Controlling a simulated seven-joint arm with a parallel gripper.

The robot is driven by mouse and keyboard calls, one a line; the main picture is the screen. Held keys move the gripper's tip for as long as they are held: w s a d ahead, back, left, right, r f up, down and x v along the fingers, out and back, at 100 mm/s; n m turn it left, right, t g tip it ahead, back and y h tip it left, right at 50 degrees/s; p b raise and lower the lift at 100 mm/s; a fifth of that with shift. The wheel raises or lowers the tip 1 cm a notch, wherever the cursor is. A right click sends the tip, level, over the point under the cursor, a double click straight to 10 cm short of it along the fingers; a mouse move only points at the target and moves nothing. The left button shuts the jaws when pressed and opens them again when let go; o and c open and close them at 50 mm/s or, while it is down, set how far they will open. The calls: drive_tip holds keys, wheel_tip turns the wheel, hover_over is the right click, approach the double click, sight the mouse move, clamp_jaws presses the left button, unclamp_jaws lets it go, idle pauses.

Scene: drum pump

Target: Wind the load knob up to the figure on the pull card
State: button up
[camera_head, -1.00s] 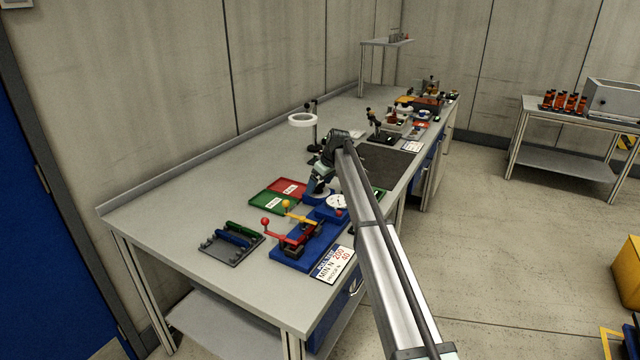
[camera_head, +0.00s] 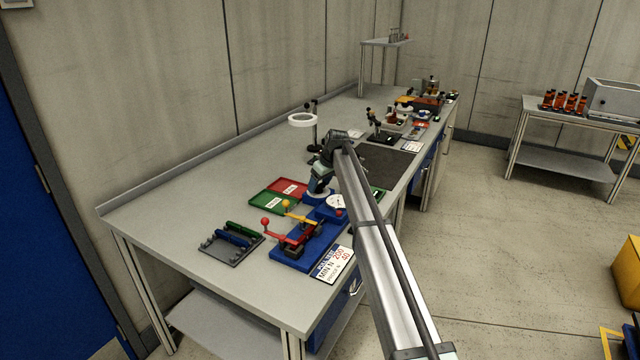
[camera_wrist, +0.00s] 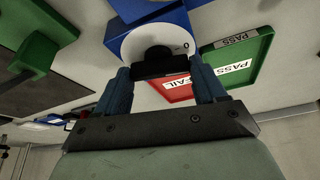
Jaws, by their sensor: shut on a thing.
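The load knob (camera_wrist: 160,66) is black and sits in front of a white round dial plate (camera_wrist: 152,42) on a blue block (camera_wrist: 128,38). A "0" mark shows on the plate's right side. My gripper (camera_wrist: 163,78) has its two blue fingers on either side of the knob and is shut on it. In the head view my gripper (camera_head: 320,188) is above the blue fixture, and the knob is hidden there. The pull card (camera_head: 335,265) lies at the bench's front edge, with a red 200 after "MIN N" and a red 40 below.
Green (camera_head: 270,203) and red (camera_head: 288,188) trays lie behind. A grey rack (camera_head: 230,250) is at left. The bench's back left is clear.

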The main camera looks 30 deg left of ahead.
drive_tip(key=o, duration=1)
drive_tip(key=shift+o, duration=0.2)
drive_tip(key=shift+r, duration=0.15)
drive_tip(key=v, duration=1.3)
drive_tip(key=shift+d+r, duration=0.2)
